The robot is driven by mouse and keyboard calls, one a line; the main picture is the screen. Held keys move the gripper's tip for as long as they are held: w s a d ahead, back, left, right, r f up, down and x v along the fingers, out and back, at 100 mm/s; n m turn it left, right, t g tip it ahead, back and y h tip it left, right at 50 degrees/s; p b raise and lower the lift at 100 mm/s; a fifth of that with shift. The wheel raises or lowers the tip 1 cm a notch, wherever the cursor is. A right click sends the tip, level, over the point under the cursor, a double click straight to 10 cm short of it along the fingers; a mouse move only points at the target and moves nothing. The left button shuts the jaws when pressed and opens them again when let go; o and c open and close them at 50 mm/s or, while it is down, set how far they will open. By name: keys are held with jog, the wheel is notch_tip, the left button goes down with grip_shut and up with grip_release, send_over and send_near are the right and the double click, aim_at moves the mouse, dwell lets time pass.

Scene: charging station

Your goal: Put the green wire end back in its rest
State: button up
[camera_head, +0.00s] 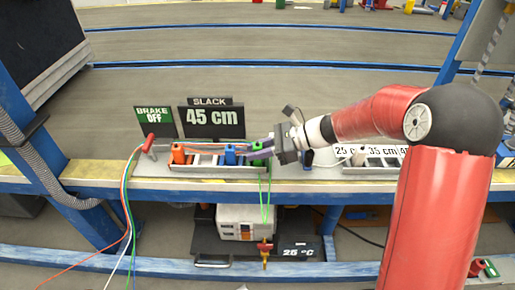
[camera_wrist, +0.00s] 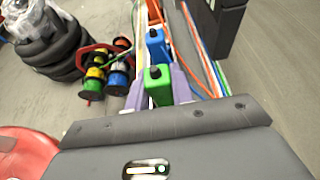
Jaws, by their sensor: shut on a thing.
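The green wire end (camera_head: 257,150) is at the right end of the grey wire tray (camera_head: 200,170) on the bench. It stands upright between my gripper's two pale fingers (camera_wrist: 158,92), and the green end (camera_wrist: 158,82) fills the gap between them. My gripper (camera_head: 258,148) reaches in from the right and is shut on it. A green wire (camera_head: 265,205) hangs below it in a loop over the bench front. The fingers and hand hide its foot, so I cannot tell whether it sits in its rest or just above.
A blue wire end (camera_head: 230,154) and an orange one (camera_head: 178,153) stand to the left in the same tray. Signs reading "45 cm" (camera_head: 212,118) and "BRAKE OFF" (camera_head: 154,121) stand behind. A red-handled lever (camera_head: 149,144) is at the tray's left.

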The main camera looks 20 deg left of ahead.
jog(key=shift+f, duration=0.25)
jog(key=o, duration=1)
jog(key=shift+f, duration=0.1)
jog(key=shift+o, duration=0.2)
jog(key=v, duration=0.7)
jog(key=shift+w+d, duration=0.2)
jog(key=shift+d, duration=0.1)
jog(key=shift+s+d, duration=0.1)
jog(key=shift+d, duration=0.2)
jog(key=shift+a, duration=0.2)
